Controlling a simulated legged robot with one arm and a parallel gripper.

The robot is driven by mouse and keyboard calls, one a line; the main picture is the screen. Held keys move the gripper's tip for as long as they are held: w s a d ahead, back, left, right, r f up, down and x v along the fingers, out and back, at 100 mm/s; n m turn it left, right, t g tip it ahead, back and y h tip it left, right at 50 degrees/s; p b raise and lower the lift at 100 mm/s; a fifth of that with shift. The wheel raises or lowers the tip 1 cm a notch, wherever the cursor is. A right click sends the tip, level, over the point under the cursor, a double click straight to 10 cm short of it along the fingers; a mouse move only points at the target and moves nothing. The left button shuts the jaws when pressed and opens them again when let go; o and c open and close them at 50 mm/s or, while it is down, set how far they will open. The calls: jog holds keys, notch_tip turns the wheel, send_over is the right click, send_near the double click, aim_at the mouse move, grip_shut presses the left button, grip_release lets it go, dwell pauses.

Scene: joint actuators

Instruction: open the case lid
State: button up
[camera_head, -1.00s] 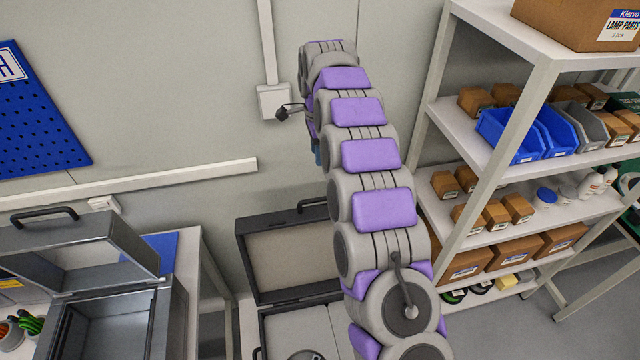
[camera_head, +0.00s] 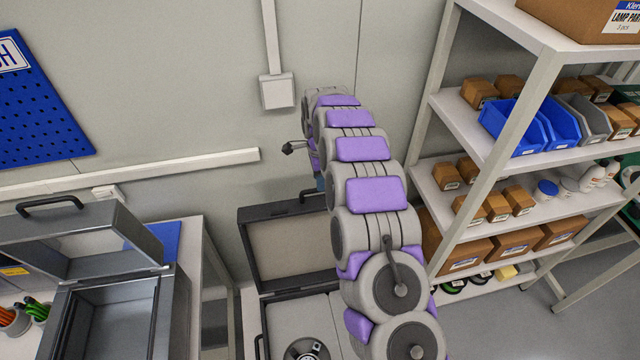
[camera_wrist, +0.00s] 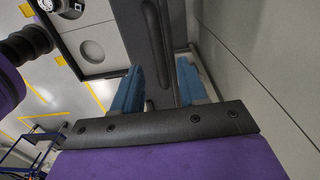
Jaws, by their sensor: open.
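The dark case (camera_head: 262,318) stands low in the middle of the head view, with a pale insert holding a round item. Its lid (camera_head: 290,245) stands raised at the back, pale inner face toward me, with a dark handle on its top edge. My arm covers the right part of the case. My gripper is mostly hidden behind the arm there. In the wrist view my gripper (camera_wrist: 160,88) is open, its two blue fingers apart. The lid's dark edge (camera_wrist: 153,38) runs between or just beyond the fingers; contact is unclear. The case's insert with a round recess (camera_wrist: 92,50) shows at upper left.
A grey metal box (camera_head: 172,315) with its own raised lid stands on the left bench. A shelf unit (camera_head: 455,115) with bins and cartons stands close on the right. The wall (camera_head: 195,90) is close behind the case.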

jog(key=f, duration=0.1)
jog(key=a+f, duration=0.1)
jog(key=f, duration=0.1)
jog(key=shift+f, duration=0.15)
jog(key=shift+d, duration=0.4)
jog(key=shift+c, duration=0.5)
grip_shut()
